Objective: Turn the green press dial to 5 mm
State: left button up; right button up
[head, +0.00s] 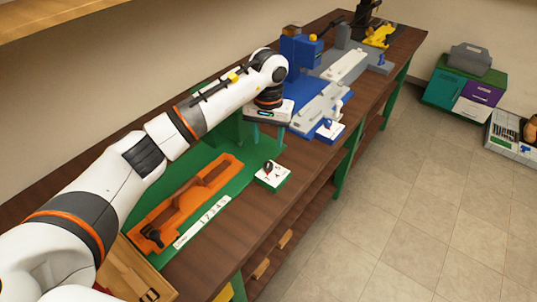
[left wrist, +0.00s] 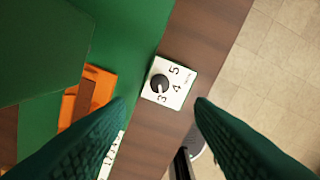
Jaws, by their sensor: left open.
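The green press dial (head: 272,175) is a small box with a green base, a white numbered top and a dark round knob. In the left wrist view the dial (left wrist: 178,79) shows 3, 4 and 5 beside its knob (left wrist: 159,84). The pointer seems to face the 3 side, but is too small to read surely. My left gripper (head: 267,136) hangs above and behind the dial, apart from it. In its wrist view the two dark fingers (left wrist: 162,106) are spread wide with nothing between them. The green press (head: 228,128) is partly hidden by my arm. My right gripper is not in view.
An orange tray (head: 165,212) holding a brown part lies on the green mat left of the dial, with a white numbered strip (head: 203,221) beside it. A blue press (head: 299,52) and blue-based dial (head: 330,131) stand farther along. Bare bench lies in front of the dial.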

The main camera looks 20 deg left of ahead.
aim_at(268, 164)
pick_arm(q)
notch_tip(268, 164, down, 4)
jog(key=shift+s+r+p, duration=0.15)
jog(key=shift+p, duration=0.25)
jog(key=f, duration=0.3)
jog(key=f+p, duration=0.1)
jog(key=f, duration=0.1)
jog(key=shift+w+f, duration=0.25)
jog(key=shift+f, duration=0.3)
jog(key=shift+c, duration=0.4)
jog(key=c, duration=0.9)
jog(key=shift+a, duration=0.1)
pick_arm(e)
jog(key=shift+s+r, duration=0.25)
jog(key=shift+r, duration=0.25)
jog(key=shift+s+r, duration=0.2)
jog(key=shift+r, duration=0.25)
